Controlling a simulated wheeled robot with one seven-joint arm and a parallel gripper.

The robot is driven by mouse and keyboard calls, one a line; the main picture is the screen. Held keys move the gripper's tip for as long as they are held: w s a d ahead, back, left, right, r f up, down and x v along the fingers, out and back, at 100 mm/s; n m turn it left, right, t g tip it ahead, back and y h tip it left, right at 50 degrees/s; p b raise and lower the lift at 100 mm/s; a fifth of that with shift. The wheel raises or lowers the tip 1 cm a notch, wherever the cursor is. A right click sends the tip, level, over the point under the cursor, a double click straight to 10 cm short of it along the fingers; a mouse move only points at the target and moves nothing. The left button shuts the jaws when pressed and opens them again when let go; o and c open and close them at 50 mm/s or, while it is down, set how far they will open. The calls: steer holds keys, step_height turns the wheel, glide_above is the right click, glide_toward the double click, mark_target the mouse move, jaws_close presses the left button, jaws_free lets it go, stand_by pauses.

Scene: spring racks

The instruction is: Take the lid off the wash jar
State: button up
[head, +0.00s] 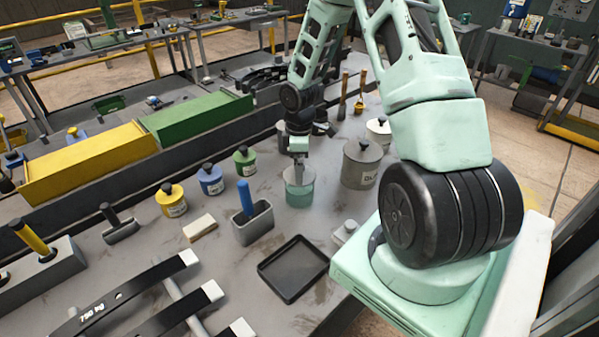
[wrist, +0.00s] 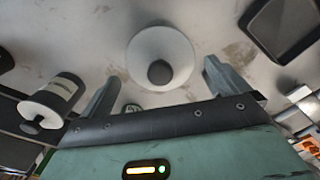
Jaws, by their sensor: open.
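A glass jar with teal contents (head: 299,190), which seems to be the wash jar, stands upright on the grey bench in the head view. No label on it is readable. Its round pale lid (wrist: 150,38) with a dark knob (wrist: 159,72) shows from above in the wrist view, seated on the jar as far as I can see. My gripper (head: 298,163) is above the jar, pointing down. In the wrist view the open fingers (wrist: 161,75) are on either side of the knob, apart from it. The head view hides the knob behind my gripper.
A grey lidded jar (head: 361,165) stands close at right. Green (head: 245,161), blue (head: 211,180) and yellow (head: 171,201) jars stand at left. A grey holder with a blue handle (head: 252,224) is in front. A black tray (head: 293,268) lies empty near the bench edge.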

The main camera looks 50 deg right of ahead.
steer(key=shift+f, duration=1.05)
steer(key=c, duration=0.8)
